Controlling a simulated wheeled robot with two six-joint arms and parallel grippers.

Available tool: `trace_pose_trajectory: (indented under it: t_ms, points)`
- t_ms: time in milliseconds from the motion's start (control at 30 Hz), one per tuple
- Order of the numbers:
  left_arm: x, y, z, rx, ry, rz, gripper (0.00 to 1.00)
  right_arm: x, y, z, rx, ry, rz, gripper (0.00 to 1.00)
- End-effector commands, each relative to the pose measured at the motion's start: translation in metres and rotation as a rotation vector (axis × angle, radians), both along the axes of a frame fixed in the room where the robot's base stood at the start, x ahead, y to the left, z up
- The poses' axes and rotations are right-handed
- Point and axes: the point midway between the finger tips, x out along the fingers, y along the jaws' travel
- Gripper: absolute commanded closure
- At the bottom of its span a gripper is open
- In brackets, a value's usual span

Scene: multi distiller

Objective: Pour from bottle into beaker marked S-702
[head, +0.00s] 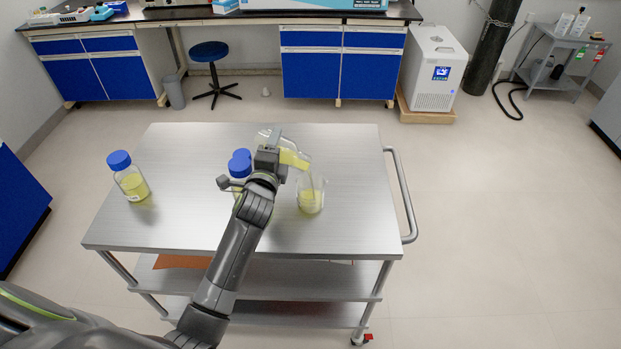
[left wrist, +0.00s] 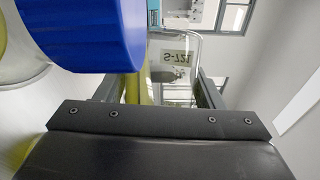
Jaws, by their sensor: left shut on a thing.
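My left gripper (head: 281,160) is shut on a clear glass bottle (head: 292,159) with yellow liquid. The bottle is tipped, its right end low above the rim of a glass beaker (head: 311,197). The beaker stands on the metal cart and holds some yellow liquid. I cannot tell whether a stream is falling. In the left wrist view, a label (left wrist: 176,57) on clear glass appears reversed and reads roughly S-721; I cannot tell surely which vessel bears it. The beaker's mark is unreadable in the head view. My right gripper is out of view.
A blue-capped bottle (head: 130,177) of yellow liquid stands at the cart's left.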

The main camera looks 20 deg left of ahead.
Motion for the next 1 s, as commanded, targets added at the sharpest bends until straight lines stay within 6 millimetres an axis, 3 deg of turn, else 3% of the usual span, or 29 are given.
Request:
trace_pose_trajectory:
  t_ms: [1000]
  points:
    - [-0.0003, -0.0018, 0.0048, 0.057, -0.017, -0.001, 0.73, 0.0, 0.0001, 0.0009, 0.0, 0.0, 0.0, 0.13]
